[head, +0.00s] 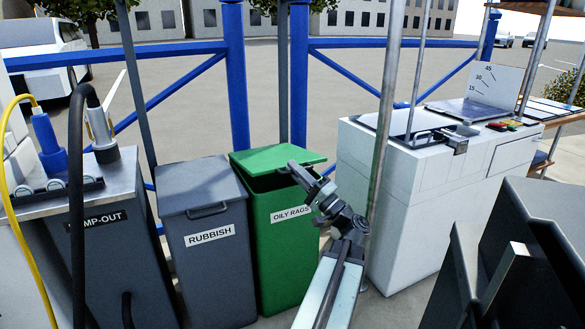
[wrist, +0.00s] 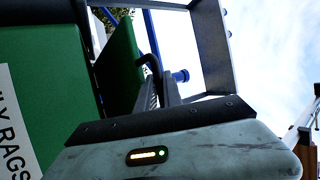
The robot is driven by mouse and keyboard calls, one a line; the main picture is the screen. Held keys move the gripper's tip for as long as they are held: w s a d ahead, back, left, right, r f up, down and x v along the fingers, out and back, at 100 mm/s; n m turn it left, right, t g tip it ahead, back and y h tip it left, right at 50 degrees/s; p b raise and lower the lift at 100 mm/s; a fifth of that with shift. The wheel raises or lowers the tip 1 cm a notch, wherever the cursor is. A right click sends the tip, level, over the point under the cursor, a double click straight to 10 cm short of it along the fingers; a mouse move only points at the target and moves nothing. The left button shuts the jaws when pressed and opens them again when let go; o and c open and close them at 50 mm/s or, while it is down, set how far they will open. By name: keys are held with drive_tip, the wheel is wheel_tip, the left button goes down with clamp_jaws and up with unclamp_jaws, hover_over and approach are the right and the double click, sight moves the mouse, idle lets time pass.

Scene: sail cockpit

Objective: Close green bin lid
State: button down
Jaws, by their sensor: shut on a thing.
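The green bin (head: 285,245) labelled "OILY RAGS" stands in the middle of the head view. Its green lid (head: 272,158) is slightly raised at the front, with a dark gap between lid and bin rim. My gripper (head: 294,168) is at the lid's front right edge. In the wrist view, my gripper (wrist: 157,78) is shut on the dark lid handle (wrist: 149,62). The lid (wrist: 122,65) stands apart from the bin body (wrist: 40,85) there too. The fingers hide part of the handle.
A grey bin (head: 207,250) labelled "RUBBISH" stands close on the left, beside a pump-out unit (head: 100,235) with hoses. A white cabinet (head: 400,195) and a thin pole (head: 383,120) are close on the right. A blue railing (head: 237,80) runs behind.

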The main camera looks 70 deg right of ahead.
drive_tip(key=shift+s+d+f+b, duration=0.1)
drive_tip(key=shift+s+f+b, duration=0.2)
drive_tip(key=shift+f+b, duration=0.35)
drive_tip(key=shift+s+d+f+b, duration=0.1)
drive_tip(key=shift+s+f+b, duration=0.2)
drive_tip(key=shift+f, duration=0.55)
drive_tip(key=shift+a+h, duration=0.1)
drive_tip(key=shift+h, duration=0.3)
drive_tip(key=c, duration=1.5)
unclamp_jaws()
drive_tip(key=shift+r, duration=0.1)
drive_tip(key=s+a+f, duration=0.1)
drive_tip(key=s, duration=0.4)
drive_tip(key=s+a+b, duration=0.1)
drive_tip(key=s+a, duration=0.1)
drive_tip(key=s, duration=0.3)
drive_tip(key=s+a+f+b, duration=0.1)
drive_tip(key=s+a, duration=0.1)
drive_tip(key=s, duration=0.3)
drive_tip(key=shift+s+a+f, duration=0.25)
drive_tip(key=shift+f, duration=0.05)
